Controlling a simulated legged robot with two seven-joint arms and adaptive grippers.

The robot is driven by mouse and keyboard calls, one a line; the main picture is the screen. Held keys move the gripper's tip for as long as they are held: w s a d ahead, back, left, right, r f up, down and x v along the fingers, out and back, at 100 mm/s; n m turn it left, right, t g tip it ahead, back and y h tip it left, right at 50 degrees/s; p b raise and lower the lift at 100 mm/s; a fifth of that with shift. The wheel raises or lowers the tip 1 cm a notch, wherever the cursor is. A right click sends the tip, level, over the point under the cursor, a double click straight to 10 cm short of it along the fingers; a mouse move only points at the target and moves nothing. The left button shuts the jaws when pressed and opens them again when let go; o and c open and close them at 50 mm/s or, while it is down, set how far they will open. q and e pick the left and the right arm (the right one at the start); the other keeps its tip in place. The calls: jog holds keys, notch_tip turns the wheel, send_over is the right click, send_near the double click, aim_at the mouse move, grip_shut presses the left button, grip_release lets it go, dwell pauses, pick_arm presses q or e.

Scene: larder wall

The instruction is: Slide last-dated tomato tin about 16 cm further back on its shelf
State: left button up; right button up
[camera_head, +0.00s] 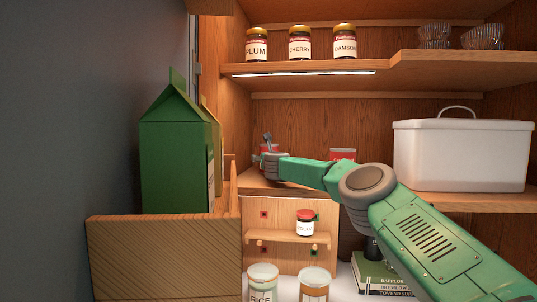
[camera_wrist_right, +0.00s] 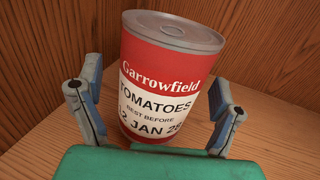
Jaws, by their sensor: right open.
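A red and white tomato tin (camera_wrist_right: 165,75) stands upright on a wooden shelf in the right wrist view, near the back corner. Its label reads "Garrowfield TOMATOES BEST BEFORE", with a date ending "2 JAN 28"; the first character is partly hidden. My right gripper (camera_wrist_right: 156,88) is open, with one finger on each side of the tin's front; I cannot tell whether either touches it. In the head view my right gripper (camera_head: 268,158) reaches the shelf's left end, mostly hiding a red tin. Another red-topped tin (camera_head: 343,154) stands further right, partly behind my arm. My left gripper is not in view.
A white lidded bin (camera_head: 463,155) stands on the same shelf at the right. Jam jars (camera_head: 300,44) and glass bowls (camera_head: 484,37) are on the shelf above. Jars (camera_head: 263,283) stand below.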

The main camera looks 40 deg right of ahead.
jog(key=shift+w+d, duration=0.2)
